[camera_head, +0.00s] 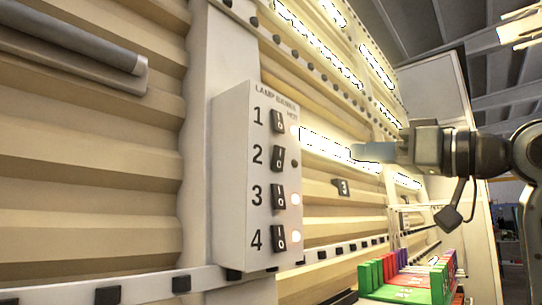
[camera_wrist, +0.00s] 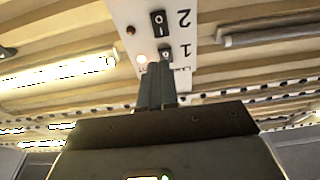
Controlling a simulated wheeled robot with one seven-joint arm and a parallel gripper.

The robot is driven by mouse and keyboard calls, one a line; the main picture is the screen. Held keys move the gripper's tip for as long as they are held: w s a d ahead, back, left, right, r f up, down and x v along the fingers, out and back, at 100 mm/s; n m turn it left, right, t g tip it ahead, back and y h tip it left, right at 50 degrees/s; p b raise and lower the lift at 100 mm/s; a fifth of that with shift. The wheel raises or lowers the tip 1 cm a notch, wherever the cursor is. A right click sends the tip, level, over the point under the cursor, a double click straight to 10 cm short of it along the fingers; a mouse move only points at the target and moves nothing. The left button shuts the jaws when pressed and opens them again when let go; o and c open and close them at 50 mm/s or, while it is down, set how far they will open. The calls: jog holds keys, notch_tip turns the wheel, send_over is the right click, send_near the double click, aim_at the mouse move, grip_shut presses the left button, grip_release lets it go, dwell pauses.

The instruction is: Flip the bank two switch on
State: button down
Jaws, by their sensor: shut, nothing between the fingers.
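The white lamp-bank panel (camera_head: 231,190) stands upright on the wall, with black rocker switches numbered 1 to 4 in a column. The bank two switch (camera_head: 278,159) is second from the top, and the indicator beside it (camera_head: 294,163) is dark. The indicators beside switches 1, 3 and 4 glow. My gripper (camera_head: 355,152) is shut and empty, to the right of the panel at about the height of switch 2. In the wrist view the panel appears upside down. The bank two switch (camera_wrist: 158,22) shows beyond the fingertips (camera_wrist: 157,68), which overlap the area by switch 1 (camera_wrist: 166,53).
A ribbed cream wall carries lit light strips (camera_head: 338,152). A grey horizontal bar (camera_head: 70,40) is at upper left. Red and green boxes (camera_head: 405,285) sit at lower right. A small tag marked 3 (camera_head: 341,187) is on the wall right of the panel.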

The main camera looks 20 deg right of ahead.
jog(key=shift+w+a+r, duration=0.2)
jog(key=shift+w+r, duration=0.05)
jog(key=p, duration=0.4)
send_near(281, 151)
jog(key=x, duration=0.7)
jog(key=shift+s, duration=0.1)
